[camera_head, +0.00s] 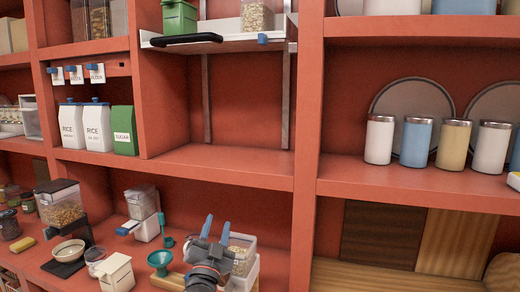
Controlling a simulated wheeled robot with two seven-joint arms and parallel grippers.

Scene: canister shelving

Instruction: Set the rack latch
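The rack carries a green canister and a clear container. My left gripper (217,224) is at the bottom centre, well below the rack, with its fingers apart and pointing up. It is in front of a clear container on the lower counter and touches nothing that I can make out. My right gripper is not in view.
The middle shelf (215,165) below the rack is bare. White and green cartons (97,126) stand on its left. Several lidded canisters (432,142) stand on the right shelf. The lower counter holds a green funnel (160,261), dispensers and jars. A red upright (305,150) divides the bays.

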